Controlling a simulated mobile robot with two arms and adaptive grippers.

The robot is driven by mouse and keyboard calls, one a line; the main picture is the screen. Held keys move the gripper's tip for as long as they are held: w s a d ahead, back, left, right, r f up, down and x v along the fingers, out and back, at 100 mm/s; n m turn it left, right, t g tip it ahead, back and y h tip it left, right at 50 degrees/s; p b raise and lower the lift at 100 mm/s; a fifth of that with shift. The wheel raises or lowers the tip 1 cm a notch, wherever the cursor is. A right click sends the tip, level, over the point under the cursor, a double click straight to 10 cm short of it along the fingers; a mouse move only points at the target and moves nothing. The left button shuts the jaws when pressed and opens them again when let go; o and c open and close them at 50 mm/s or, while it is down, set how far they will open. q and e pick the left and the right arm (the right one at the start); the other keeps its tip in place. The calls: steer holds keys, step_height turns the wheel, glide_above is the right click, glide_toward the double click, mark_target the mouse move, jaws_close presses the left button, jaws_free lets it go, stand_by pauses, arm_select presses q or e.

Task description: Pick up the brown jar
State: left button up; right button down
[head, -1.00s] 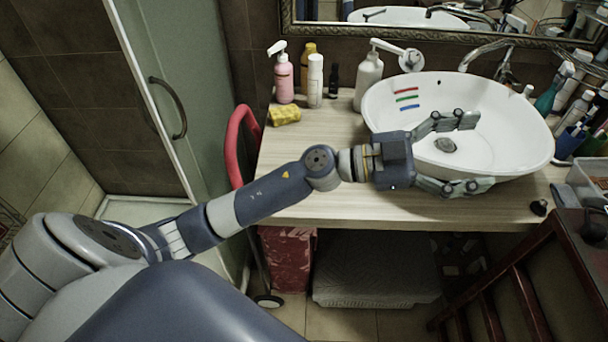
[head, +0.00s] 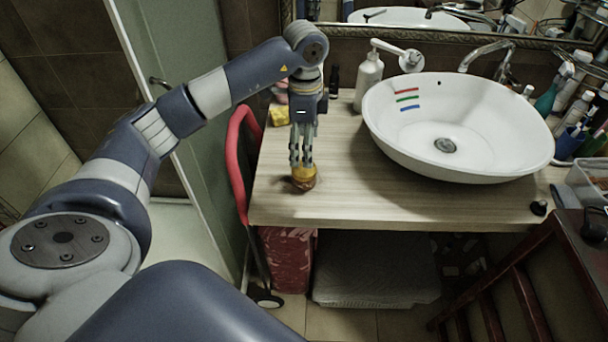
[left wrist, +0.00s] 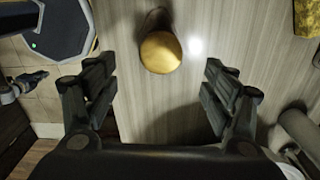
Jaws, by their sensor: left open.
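The brown jar (head: 304,179) stands on the wooden counter near its left front, and its lower part shows below my fingers in the head view. In the left wrist view the jar (left wrist: 160,52) shows a round golden-yellow top and a darker brown side. My left gripper (head: 302,163) points down over the jar. In the left wrist view my left gripper (left wrist: 158,80) is open, with one finger on each side and clear gaps. The jar lies just beyond the fingertips there and is not held. My right gripper is not in view.
A white basin (head: 455,160) fills the counter's right side. A white pump bottle (head: 368,82) and a small dark bottle (head: 334,80) stand at the back. A red frame (head: 234,150) rises at the counter's left edge.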

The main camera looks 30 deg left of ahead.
mark_target(304, 169)
arm_select(q)
step_height(304, 169, down, 5)
steer(key=shift+r+p, duration=0.15)
steer(key=shift+p, duration=0.2)
step_height(304, 169, down, 5)
steer(key=shift+a+r+p, duration=0.1)
steer(key=shift+p, duration=0.85)
steer(key=shift+f, duration=0.3)
steer(key=c, duration=1.3)
